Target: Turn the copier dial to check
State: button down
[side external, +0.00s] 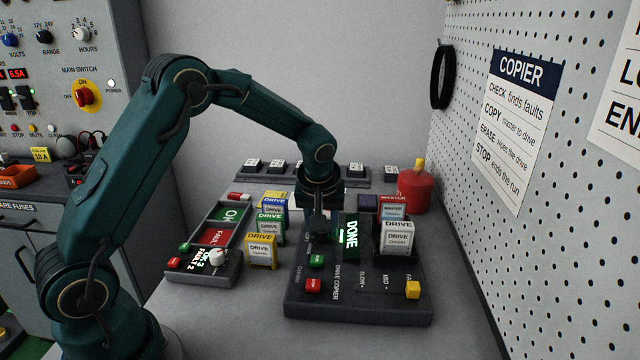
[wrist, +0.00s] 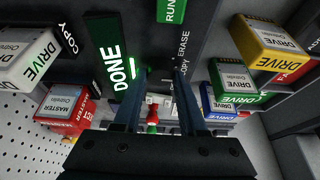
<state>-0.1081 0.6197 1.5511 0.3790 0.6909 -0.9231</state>
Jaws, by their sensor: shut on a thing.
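The drive copier (side external: 375,303) is a dark box on the bench, with a panel reading DONE in green (side external: 349,236). My gripper (side external: 320,232) points down at the far left part of its top. In the wrist view my gripper (wrist: 162,76) has both fingers down beside the printed words ERASE and COPY, shut on the copier dial. The dial is mostly hidden between the dark fingers, and I cannot tell which word it points to. The CHECK mark is not readable. A white drive (side external: 397,238) and a red master drive (side external: 393,208) stand upright at the copier.
Yellow (side external: 261,251), green (side external: 270,228) and blue drives stand left of the copier. A tray with OK and FAULT areas (side external: 214,237) lies further left. A red canister (side external: 415,190) stands behind, and a pegboard wall (side external: 560,220) bounds the right. The bench front is clear.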

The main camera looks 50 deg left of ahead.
aim_at(312, 243)
jog(key=m+h, duration=0.1)
jog(key=m, duration=0.3)
jog(key=shift+s+a+t, duration=0.15)
jog(key=shift+t, duration=0.25)
jog(key=shift+m+h, duration=1)
jog(key=shift+m, duration=1.3)
jog(key=shift+c, duration=2.3)
grip_release()
jog(key=shift+r+t, duration=0.1)
jog(key=shift+t, duration=0.2)
jog(key=shift+v, duration=2.5)
jog(key=shift+a, duration=0.1)
